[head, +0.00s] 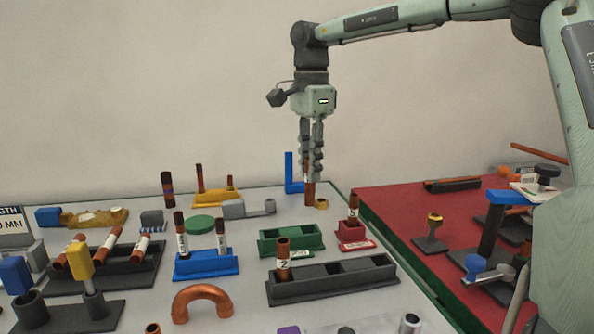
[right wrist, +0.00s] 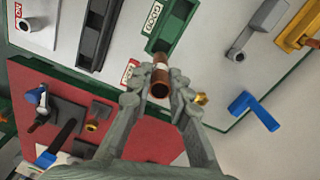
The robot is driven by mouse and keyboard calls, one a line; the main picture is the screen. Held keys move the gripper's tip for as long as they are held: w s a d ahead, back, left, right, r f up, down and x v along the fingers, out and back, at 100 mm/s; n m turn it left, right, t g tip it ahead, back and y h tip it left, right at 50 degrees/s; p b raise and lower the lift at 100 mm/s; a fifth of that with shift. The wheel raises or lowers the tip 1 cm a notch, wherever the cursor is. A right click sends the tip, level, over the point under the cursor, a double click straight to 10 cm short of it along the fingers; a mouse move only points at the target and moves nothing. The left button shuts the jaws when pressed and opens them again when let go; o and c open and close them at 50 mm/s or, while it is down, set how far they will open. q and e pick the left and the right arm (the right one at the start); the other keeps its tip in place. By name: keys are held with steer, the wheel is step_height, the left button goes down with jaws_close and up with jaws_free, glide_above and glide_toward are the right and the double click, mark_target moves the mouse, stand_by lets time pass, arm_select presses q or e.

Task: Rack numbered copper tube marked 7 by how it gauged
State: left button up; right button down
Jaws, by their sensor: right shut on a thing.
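My right gripper (head: 311,178) is shut on an upright copper tube (head: 310,194), held near the far edge of the white table. The tube also shows in the right wrist view (right wrist: 160,80), between the fingers; its number cannot be read. A green rack (head: 266,247) labelled GOOD stands left of and nearer than the gripper; its slots look empty. A small red rack (head: 356,240) holds a numbered tube (head: 353,207). A blue rack (head: 206,266) holds two tubes. A long dark rack (head: 345,284) holds a tube marked 2 (head: 283,262). My left gripper is not in view.
A blue L-shaped piece (head: 291,178) and a brass ring (head: 321,203) are close to the held tube. A dark rack (head: 110,273) with several leaning tubes and a copper bend (head: 201,296) lie left. The red-topped table (head: 385,208) with fixtures is right.

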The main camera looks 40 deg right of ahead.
mark_target(309, 204)
steer(key=shift+w, duration=0.15)
steer(key=shift+d, duration=0.1)
steer(key=shift+r+p, duration=0.15)
steer(key=shift+p, duration=0.2)
step_height(309, 204, down, 4)
steer(key=shift+r+b, duration=0.2)
steer(key=shift+b, duration=0.7)
steer(key=shift+f+b, duration=0.3)
steer(key=shift+f, duration=0.45)
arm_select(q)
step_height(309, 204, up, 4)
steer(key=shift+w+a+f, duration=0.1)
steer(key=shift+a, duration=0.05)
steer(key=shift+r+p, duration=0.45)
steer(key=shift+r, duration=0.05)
arm_select(e)
steer(key=shift+r, duration=0.1)
